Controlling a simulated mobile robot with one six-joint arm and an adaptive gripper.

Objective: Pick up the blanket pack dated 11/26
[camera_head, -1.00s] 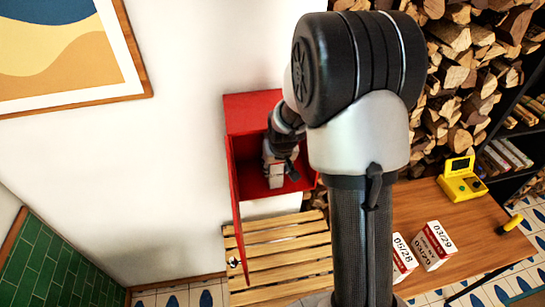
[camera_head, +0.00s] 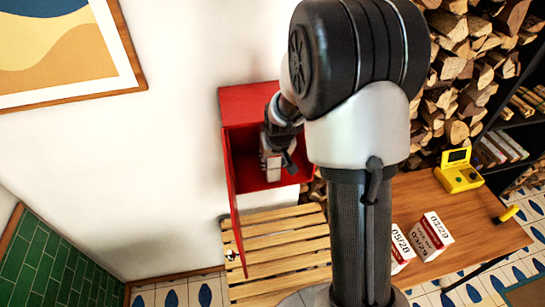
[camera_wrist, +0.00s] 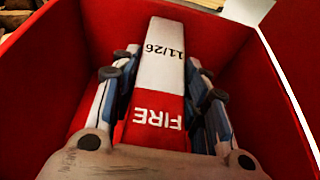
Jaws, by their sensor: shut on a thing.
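The blanket pack dated 11/26 (camera_wrist: 160,75) is a red and white box marked FIRE, seen in the wrist view inside the red cabinet (camera_wrist: 225,45). My gripper (camera_wrist: 160,88) is shut on it, with a finger along each side. In the head view my gripper (camera_head: 273,163) is inside the open red cabinet (camera_head: 248,104), with the pack mostly hidden by it. The cabinet's door (camera_head: 236,215) hangs open toward the left front.
Two other packs, dated 05/28 (camera_head: 402,248) and 03/29 (camera_head: 432,236), stand on the wooden table (camera_head: 470,225) at right. A yellow device (camera_head: 459,176) is behind them. A slatted bench (camera_head: 280,240) is below the cabinet; firewood (camera_head: 455,80) is stacked at right.

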